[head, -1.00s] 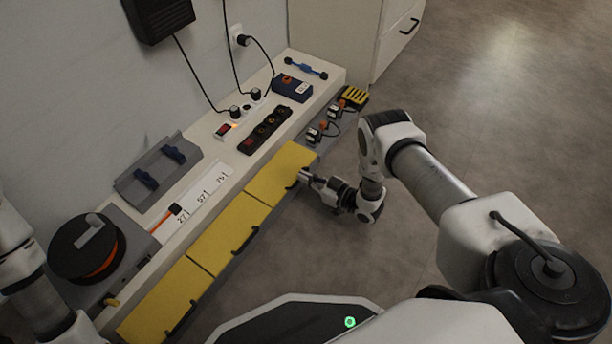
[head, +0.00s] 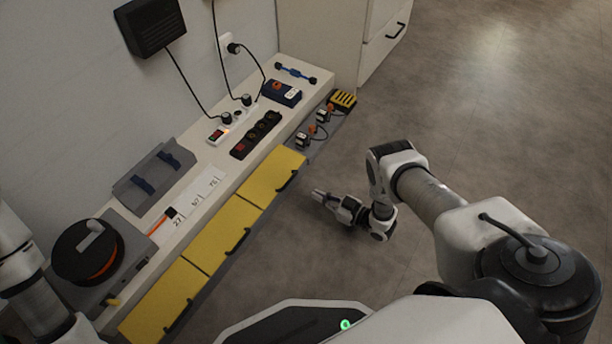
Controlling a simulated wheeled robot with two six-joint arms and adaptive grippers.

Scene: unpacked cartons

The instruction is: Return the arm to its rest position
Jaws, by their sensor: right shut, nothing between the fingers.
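My right gripper (head: 320,195) is shut and empty. It hangs over the floor (head: 510,150), to the right of the yellow drawer fronts (head: 222,232) and apart from their black handles. My right arm (head: 425,190) comes in from the right and bends down to it. Part of my left arm (head: 25,280) shows at the left edge, but its gripper is out of the picture.
A long bench (head: 203,160) runs along the wall with a cable reel (head: 72,262), a grey case (head: 150,175), a black power strip (head: 256,134) and a blue box (head: 281,94). Small connectors (head: 305,136) sit near its far end. A cabinet (head: 350,40) stands behind. The floor to the right is open.

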